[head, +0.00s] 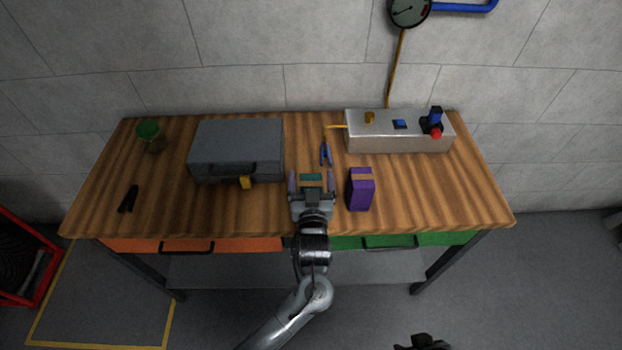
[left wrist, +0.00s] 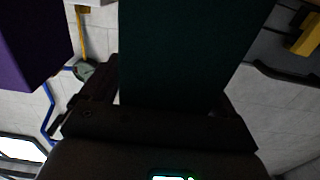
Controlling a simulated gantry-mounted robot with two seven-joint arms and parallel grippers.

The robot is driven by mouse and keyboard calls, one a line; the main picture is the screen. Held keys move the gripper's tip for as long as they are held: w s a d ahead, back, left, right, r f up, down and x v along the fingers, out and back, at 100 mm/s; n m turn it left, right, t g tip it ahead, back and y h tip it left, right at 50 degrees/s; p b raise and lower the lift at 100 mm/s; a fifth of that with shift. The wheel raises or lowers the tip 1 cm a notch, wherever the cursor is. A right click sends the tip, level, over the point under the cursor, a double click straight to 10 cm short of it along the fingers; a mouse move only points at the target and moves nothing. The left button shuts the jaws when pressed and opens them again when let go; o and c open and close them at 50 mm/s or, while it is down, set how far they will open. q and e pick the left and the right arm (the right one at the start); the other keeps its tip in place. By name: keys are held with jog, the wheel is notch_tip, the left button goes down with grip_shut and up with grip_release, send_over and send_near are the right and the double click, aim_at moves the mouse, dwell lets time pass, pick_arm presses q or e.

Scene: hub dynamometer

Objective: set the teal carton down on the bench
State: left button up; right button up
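The teal carton (head: 311,178) is at the front middle of the bench (head: 240,212), left of the purple box. It fills the middle of the left wrist view (left wrist: 185,50). My left gripper (head: 311,182) reaches over the front edge with one finger on each side of the carton. Small gaps show between fingers and carton, so the gripper looks open around it. The carton's base is hidden, so I cannot see its contact with the bench. My right gripper (head: 422,342) shows only as a dark shape at the bottom edge.
The purple box (head: 361,190) stands close right of my left gripper. A grey case (head: 238,148) with a yellow tag lies to the left. Blue pliers (head: 326,153) and a metal control box (head: 395,132) are behind. A green-lidded jar (head: 150,135) and black clamp (head: 128,198) are far left.

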pick_arm(q)
jog(key=shift+r, duration=0.1)
jog(key=shift+s, duration=0.4)
jog(key=s+p, duration=0.2)
jog(key=s, duration=0.9)
jog(key=s+a+f+g+h, duration=0.3)
jog(key=s+a+f+g, duration=0.45)
jog(key=a+f, duration=0.2)
jog(key=s+a+f+m+g+y, duration=0.1)
jog(key=s+a+g, duration=0.2)
jog(key=s+a, duration=0.3)
jog(key=s+a+m+g+y, duration=0.1)
jog(key=s+a+g, duration=0.3)
jog(key=s, duration=0.7)
jog(key=shift+a+f, duration=0.4)
jog(key=shift+a, duration=0.65)
